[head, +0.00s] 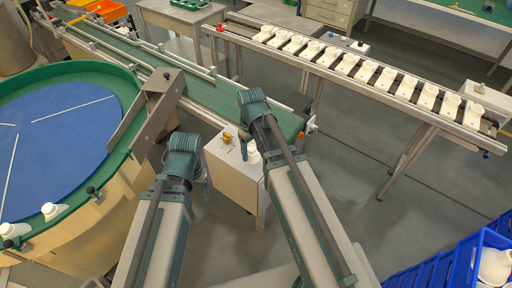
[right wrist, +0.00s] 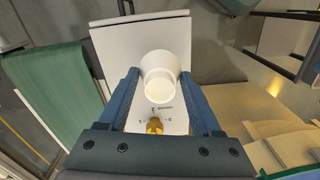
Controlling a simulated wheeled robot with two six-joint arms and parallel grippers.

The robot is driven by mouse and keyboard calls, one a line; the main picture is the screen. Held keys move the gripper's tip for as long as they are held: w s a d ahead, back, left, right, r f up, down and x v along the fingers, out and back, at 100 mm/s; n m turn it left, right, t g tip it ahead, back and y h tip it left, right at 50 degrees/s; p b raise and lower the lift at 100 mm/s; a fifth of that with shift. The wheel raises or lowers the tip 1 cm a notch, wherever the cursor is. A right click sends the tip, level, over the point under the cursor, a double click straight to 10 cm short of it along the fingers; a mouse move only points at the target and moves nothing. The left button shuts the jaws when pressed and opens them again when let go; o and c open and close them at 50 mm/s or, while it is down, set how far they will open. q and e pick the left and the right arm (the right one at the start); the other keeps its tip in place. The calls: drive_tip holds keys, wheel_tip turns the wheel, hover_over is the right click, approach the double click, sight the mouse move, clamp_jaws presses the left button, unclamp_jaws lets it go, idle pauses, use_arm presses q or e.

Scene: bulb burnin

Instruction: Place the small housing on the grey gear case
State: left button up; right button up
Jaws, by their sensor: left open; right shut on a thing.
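My right gripper (right wrist: 159,82) is shut on a small white round housing (right wrist: 158,68), which looks like an open cup from the wrist. It also shows as a small white piece in the head view (head: 252,154). Behind it is a light grey box (right wrist: 112,40) with a yellow knob (right wrist: 154,126) and printed marks. This box (head: 229,183) stands below my right gripper in the head view. I cannot tell whether the housing touches it, nor whether it is the grey gear case. My left gripper (head: 186,168) is open, left of the box, partly hidden by its arm.
A green belt conveyor (head: 200,87) runs behind the box. A round blue table (head: 60,120) with a green rim is at left. A rail (head: 345,68) with several white pieces stands at back right. Blue crates (head: 458,265) are at lower right. Floor between is clear.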

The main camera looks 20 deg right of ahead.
sight(253, 150)
drive_tip(key=shift+w+d, duration=0.1)
drive_tip(key=shift+w, duration=0.05)
drive_tip(key=shift+w+d+f, duration=0.1)
drive_tip(key=shift+w+d, duration=0.1)
drive_tip(key=shift+w, duration=0.4)
drive_tip(key=shift+w+d, duration=0.2)
drive_tip(key=shift+w, duration=0.4)
wheel_tip(253, 150, down, 4)
drive_tip(key=b, duration=0.3)
drive_tip(key=shift+r+b, duration=0.2)
drive_tip(key=shift+b, duration=0.15)
drive_tip(key=shift+f, duration=0.15)
drive_tip(key=o, duration=1.3)
drive_tip(key=shift+o, duration=0.2)
drive_tip(key=shift+r, duration=0.2)
